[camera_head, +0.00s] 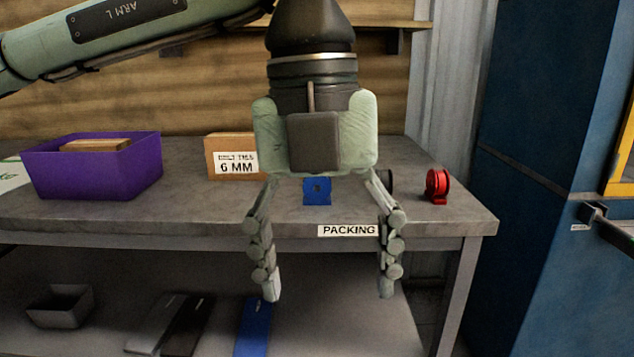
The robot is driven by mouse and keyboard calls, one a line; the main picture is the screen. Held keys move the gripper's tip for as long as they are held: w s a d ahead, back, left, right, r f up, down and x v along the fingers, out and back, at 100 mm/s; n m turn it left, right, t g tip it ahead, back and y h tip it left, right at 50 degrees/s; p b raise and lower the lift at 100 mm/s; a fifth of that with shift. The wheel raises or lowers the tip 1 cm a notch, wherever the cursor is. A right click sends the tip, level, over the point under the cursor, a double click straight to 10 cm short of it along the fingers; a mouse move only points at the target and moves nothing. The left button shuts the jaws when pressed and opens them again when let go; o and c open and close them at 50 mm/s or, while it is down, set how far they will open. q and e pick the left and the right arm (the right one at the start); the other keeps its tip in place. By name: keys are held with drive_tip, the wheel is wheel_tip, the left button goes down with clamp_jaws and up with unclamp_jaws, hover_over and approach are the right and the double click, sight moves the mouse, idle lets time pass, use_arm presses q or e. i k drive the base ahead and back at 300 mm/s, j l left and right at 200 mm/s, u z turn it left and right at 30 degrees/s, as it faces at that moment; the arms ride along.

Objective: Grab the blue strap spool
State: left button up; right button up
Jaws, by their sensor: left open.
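A small blue thing (317,191), seemingly the blue strap spool, stands on the grey packing bench (420,218). It shows a flat blue face with a dark spot in the middle. The palm of my left gripper (328,291) hides its upper part. My left gripper is open and empty, with its two jointed fingers pointing down. In the picture the blue thing appears between the upper parts of the fingers. The fingertips appear lower, over the bench front and lower shelf. No contact with the spool shows.
A red spool (437,186) stands right of the blue one, with a black item (387,181) partly hidden between them. A "6 MM" box (232,159) and a purple bin (98,170) stand left. A blue cabinet (540,220) is at right.

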sight(314, 195)
drive_tip(key=i, duration=1.25)
